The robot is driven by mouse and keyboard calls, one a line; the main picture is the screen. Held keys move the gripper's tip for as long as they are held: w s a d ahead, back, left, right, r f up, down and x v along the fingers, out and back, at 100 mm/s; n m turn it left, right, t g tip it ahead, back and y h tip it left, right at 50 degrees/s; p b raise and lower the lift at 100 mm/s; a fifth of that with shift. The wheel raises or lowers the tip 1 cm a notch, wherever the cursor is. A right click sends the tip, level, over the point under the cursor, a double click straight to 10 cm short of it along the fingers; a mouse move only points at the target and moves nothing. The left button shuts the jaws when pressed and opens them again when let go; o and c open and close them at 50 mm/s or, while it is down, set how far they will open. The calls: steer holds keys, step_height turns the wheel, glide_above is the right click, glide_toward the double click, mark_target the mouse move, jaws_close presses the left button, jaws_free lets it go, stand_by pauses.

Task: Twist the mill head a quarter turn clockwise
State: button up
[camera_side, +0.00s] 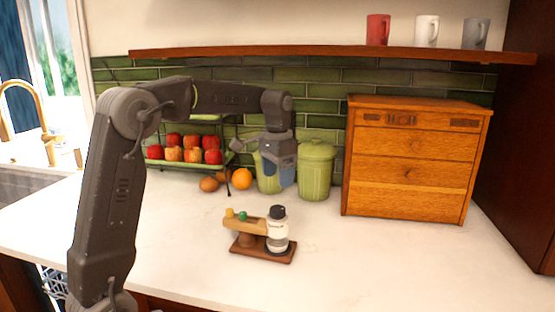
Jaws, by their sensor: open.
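The mill (277,236) has a dark head (277,212) and a pale, labelled body. It stands upright on the right part of a small brown wooden stand (249,250) on the white counter. A tan wooden piece with a yellow and a green knob is beside it on the left. My gripper (281,180) hangs above and behind the mill in the picture, pointing down, apart from it. It is open, and I see nothing held in it. Its fingertips are small and hard to make out against the green canister behind.
Two green canisters (316,170) stand at the back, one partly hidden by my gripper. A wooden drawer chest (413,160) is on the right. The front right counter (400,265) is clear.

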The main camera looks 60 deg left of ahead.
step_height(320, 180, up, 4)
steer(key=shift+r, duration=0.15)
stand_by(0.5)
steer(key=s+d+t, duration=0.3)
steer(key=s+d, duration=0.8)
steer(key=s+d+f+t, duration=0.2)
steer(key=s+d+f, duration=0.3)
steer(key=s, duration=0.5)
step_height(320, 180, down, 3)
steer(key=shift+s+d+r+t, duration=0.2)
steer(key=shift+s+d+t, duration=0.1)
steer(key=shift+d, duration=0.1)
